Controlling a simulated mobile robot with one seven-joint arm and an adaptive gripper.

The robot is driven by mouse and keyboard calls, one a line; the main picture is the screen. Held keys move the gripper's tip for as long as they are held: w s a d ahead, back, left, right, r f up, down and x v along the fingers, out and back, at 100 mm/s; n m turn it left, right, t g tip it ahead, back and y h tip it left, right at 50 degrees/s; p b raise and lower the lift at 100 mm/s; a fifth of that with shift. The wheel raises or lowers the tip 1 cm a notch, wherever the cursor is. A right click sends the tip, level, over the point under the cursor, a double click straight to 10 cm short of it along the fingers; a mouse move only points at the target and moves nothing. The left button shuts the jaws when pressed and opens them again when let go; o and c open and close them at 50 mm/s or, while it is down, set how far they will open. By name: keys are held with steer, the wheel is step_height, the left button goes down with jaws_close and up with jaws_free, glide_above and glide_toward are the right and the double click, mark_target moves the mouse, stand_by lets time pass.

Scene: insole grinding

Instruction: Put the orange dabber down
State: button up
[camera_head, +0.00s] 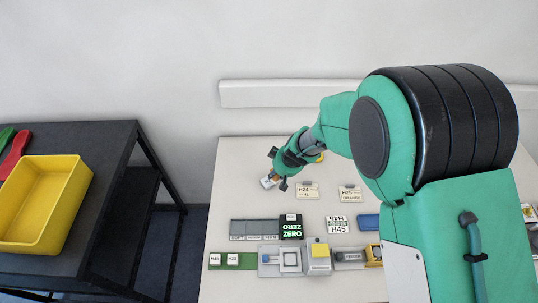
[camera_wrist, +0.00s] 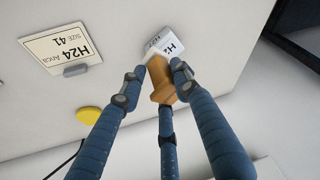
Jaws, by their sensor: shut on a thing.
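The orange dabber (camera_wrist: 160,78) is between the fingers of my gripper (camera_wrist: 154,84) in the wrist view. My gripper is shut on it. Just beyond the dabber's tip is a small white block (camera_wrist: 163,43) with a partly hidden printed label. I cannot tell whether the dabber touches the block. In the head view my gripper (camera_head: 277,172) is over the far left part of the table, beside the white block (camera_head: 268,182). The dabber cannot be made out clearly there.
Label cards H24 (camera_head: 307,190) and H25 (camera_head: 350,193) lie right of my gripper. A yellow round thing (camera_wrist: 88,115) is near. A yellow bin (camera_head: 47,200) sits on a dark side table.

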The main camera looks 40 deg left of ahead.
steer(key=shift+w+a+f+p, duration=0.25)
steer(key=shift+w+a, duration=1.3)
steer(key=shift+a, duration=0.6)
steer(key=shift+w+a+f+p, duration=0.3)
steer(key=shift+w+a, duration=1.2)
steer(key=shift+a, duration=0.65)
steer(key=shift+w+a+f+p, duration=0.25)
steer(key=shift+w+a, duration=1.3)
steer(key=shift+a, duration=0.6)
steer(key=shift+f, duration=1.7)
steer(key=shift+f+b, duration=0.15)
steer(key=shift+b, duration=0.25)
steer(key=o, duration=1.1)
